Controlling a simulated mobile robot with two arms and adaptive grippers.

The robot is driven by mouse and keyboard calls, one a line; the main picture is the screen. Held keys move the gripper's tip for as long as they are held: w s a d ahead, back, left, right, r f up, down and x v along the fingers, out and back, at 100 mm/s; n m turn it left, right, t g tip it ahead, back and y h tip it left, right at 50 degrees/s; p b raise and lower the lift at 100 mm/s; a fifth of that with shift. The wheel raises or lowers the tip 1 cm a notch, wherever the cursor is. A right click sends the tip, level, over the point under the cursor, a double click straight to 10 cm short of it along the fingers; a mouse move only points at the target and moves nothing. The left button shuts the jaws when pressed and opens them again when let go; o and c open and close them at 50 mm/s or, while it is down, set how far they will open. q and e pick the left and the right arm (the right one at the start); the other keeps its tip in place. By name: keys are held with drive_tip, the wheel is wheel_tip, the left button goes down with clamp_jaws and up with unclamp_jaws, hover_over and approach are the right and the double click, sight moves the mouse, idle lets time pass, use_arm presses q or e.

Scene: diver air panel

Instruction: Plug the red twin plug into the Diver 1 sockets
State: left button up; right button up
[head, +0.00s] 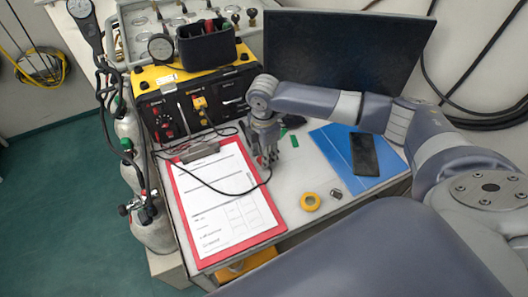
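The black and yellow air panel (232,88) stands at the back of the desk. Its left section has red fittings (163,130); a yellow plug (200,103) sits in the middle section. The labels are too small to read, so I cannot tell which sockets are Diver 1. My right gripper (266,160) points down over the desk, right of the clipboard and in front of the panel. A small red part, probably the red twin plug (260,159), shows at its fingertips, with a black cable running to it. The fingers mostly hide it. My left gripper is out of view.
A red clipboard (275,229) with paper fills the left of the desk. A blue folder (337,152) with a black phone (364,155), a yellow tape roll (310,202) and a small metal part (336,194) lie right. A dark monitor (345,65) stands behind my arm.

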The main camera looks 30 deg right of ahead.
drive_tip(key=c, duration=0.4)
drive_tip(key=o, duration=1.3)
